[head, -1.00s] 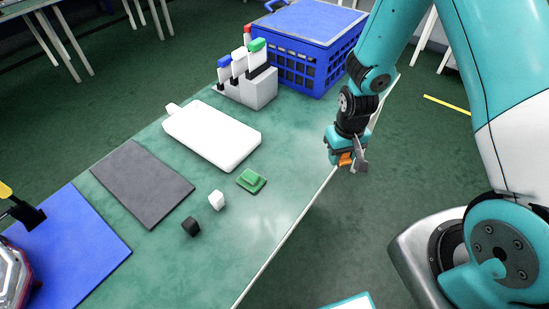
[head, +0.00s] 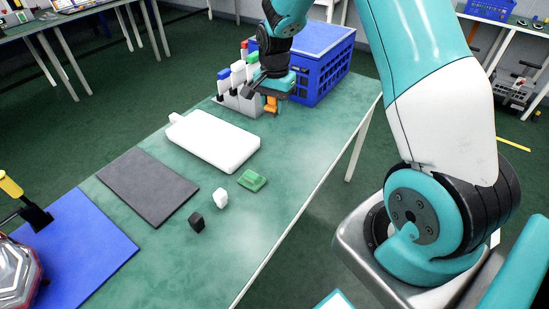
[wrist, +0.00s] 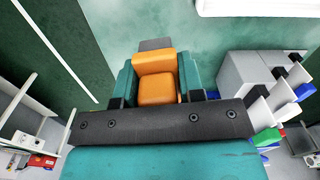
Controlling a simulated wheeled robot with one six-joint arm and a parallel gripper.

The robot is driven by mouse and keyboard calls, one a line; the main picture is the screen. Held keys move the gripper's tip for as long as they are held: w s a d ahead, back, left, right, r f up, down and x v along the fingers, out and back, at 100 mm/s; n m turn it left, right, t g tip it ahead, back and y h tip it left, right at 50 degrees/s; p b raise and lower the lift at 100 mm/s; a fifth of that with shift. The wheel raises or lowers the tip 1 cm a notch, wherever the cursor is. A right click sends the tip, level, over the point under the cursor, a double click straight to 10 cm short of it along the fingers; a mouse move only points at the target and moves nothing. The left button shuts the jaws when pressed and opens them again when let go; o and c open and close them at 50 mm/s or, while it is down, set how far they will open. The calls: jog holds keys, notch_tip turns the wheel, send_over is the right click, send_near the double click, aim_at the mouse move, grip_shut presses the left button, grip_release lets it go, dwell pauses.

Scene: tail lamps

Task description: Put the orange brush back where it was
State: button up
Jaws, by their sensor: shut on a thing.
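The orange brush (head: 270,104) is held between the fingers of my gripper (head: 269,95), just right of the grey stepped holder (head: 238,105) and above the green table. In the wrist view the orange brush (wrist: 156,85) sits between both teal fingers, with a grey part showing beyond it. The grey holder (wrist: 240,72) is beside it on the right in that view, apart from the brush. White pieces with blue, red and green ends stand in the holder. I cannot tell how high the brush is above the table.
A blue crate (head: 328,75) stands close behind my gripper. A white board (head: 215,140), green block (head: 252,180), white cube (head: 220,197), black cube (head: 197,222), grey mat (head: 150,188) and blue mat (head: 85,255) lie nearer. The table between green block and crate is clear.

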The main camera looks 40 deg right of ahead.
aim_at(276, 157)
jog(key=shift+w+d+r+m, duration=0.2)
jog(key=shift+d+r+m, duration=0.25)
jog(key=shift+r+m, duration=0.1)
jog(key=shift+d+f, duration=0.1)
jog(key=shift+f, duration=0.15)
notch_tip(276, 157, down, 19)
jog(key=shift+p, duration=0.95)
jog(key=shift+f, duration=0.1)
jog(key=o, duration=0.8)
